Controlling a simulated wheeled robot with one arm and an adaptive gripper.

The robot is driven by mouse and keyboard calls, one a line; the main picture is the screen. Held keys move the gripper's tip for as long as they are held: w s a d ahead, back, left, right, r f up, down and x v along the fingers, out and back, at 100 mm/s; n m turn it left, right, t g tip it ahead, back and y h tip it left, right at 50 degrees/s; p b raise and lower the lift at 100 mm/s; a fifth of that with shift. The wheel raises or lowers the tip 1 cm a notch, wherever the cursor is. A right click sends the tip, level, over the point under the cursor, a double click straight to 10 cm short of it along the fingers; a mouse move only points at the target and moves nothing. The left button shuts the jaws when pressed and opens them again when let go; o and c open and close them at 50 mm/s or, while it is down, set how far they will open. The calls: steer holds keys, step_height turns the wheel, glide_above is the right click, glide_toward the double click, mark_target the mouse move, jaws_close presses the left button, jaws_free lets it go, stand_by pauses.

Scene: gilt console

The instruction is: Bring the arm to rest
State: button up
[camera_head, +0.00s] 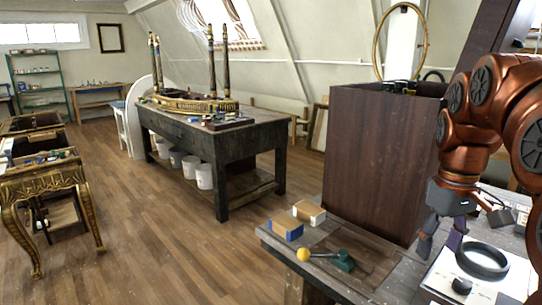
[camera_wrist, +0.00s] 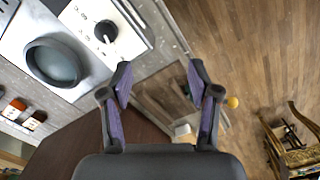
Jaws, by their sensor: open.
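My copper-coloured arm (camera_head: 485,110) comes in from the right in the head view and bends down over the workbench. My gripper (camera_head: 441,240) hangs at its end, fingers down, beside the dark brown cabinet and left of a white device. In the wrist view my gripper (camera_wrist: 158,77) is open, with its two purple-padded fingers wide apart. Nothing is between the fingers; the bench edge and floor show beyond them. A gilt-legged console (camera_head: 42,180) stands far left, well away from the gripper.
The dark wooden cabinet (camera_head: 380,160) stands close to my arm. The white device (camera_head: 508,272) has a black ring. Open floor (camera_head: 150,250) lies left.

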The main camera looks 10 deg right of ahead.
steer(key=s+a+f+p, duration=0.1)
steer(key=s+a+f, duration=0.6)
steer(key=s+a, duration=0.2)
steer(key=s+a+f+g+p, duration=0.1)
steer(key=s+a+f+p, duration=0.1)
steer(key=s+a+f, duration=0.5)
steer(key=s+a, duration=0.2)
steer(key=a, duration=0.1)
steer(key=shift+s+f+m+g, duration=0.15)
steer(key=shift+f+m+g, duration=0.15)
steer(key=shift+c, duration=0.2)
